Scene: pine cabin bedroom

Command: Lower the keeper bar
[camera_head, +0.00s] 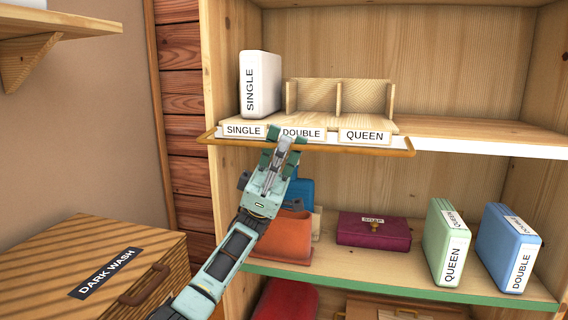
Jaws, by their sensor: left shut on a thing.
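The keeper bar (365,150) is a thin orange-brown bar running across the front of the middle shelf. It lies at the shelf's front edge, just below the labels SINGLE, DOUBLE and QUEEN, and its ends bend back toward the shelf. My left gripper (284,144) is shut on the bar near its middle, below the DOUBLE label, and hides a short part of it. A white SINGLE pack (260,84) stands upright in the left slot behind the bar. The DOUBLE and QUEEN slots look empty between wooden dividers (338,97). My right gripper is not in view.
The lower shelf (400,286) holds an orange bin (287,238), a maroon SOAP box (374,229), a green QUEEN pack (446,243) and a blue DOUBLE pack (507,248). A DARK WASH chest (60,245) stands at lower left. The middle shelf's right side is clear.

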